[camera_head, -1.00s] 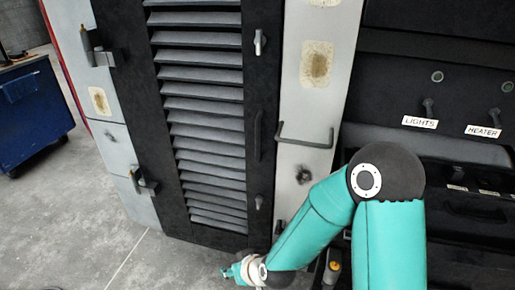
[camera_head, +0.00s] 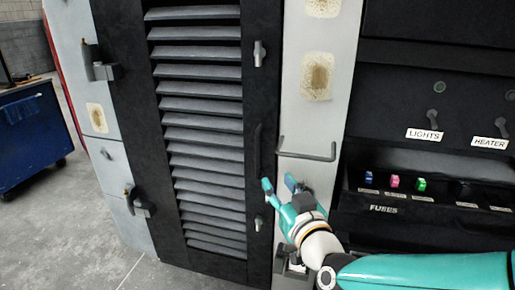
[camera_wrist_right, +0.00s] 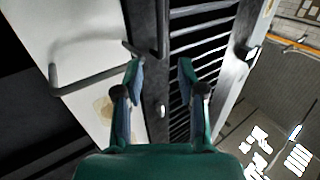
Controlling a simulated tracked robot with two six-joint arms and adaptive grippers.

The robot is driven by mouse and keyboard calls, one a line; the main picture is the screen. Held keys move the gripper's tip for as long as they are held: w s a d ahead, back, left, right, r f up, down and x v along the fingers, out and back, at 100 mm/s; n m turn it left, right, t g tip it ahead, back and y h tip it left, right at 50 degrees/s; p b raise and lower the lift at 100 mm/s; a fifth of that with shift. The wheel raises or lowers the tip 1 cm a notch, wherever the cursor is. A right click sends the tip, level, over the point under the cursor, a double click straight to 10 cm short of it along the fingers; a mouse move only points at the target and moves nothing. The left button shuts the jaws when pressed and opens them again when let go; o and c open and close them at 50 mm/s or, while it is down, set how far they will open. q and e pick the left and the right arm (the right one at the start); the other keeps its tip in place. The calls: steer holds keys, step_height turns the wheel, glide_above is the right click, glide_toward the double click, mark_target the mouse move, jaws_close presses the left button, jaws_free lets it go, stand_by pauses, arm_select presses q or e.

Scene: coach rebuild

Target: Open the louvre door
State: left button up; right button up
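The louvre door (camera_head: 180,243) is black with grey slats and looks shut in its frame. Its black vertical handle (camera_head: 258,150) is on the right side, between an upper latch (camera_head: 259,54) and a lower latch (camera_head: 258,223). My right gripper (camera_head: 279,184) is open, with its fingers apart, just below and right of the handle. In the right wrist view, the open fingers (camera_wrist_right: 161,72) point toward the door's handle (camera_wrist_right: 162,30), which stands beyond the gap between them. I see no contact. My left gripper is out of view.
A grey bracket-shaped bar (camera_head: 308,157) sticks out from the pale panel right of the door, close above my right gripper. Hinges (camera_head: 100,70) line the door's left side. A switch panel with fuses (camera_head: 395,183) is at right. A blue cabinet (camera_head: 30,140) stands far left.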

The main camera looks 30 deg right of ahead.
mark_target(258, 154)
steer(key=p+x, duration=0.1)
steer(key=x, duration=1.3)
steer(key=shift+w+f, duration=0.1)
steer(key=shift+w, duration=0.2)
jaws_close()
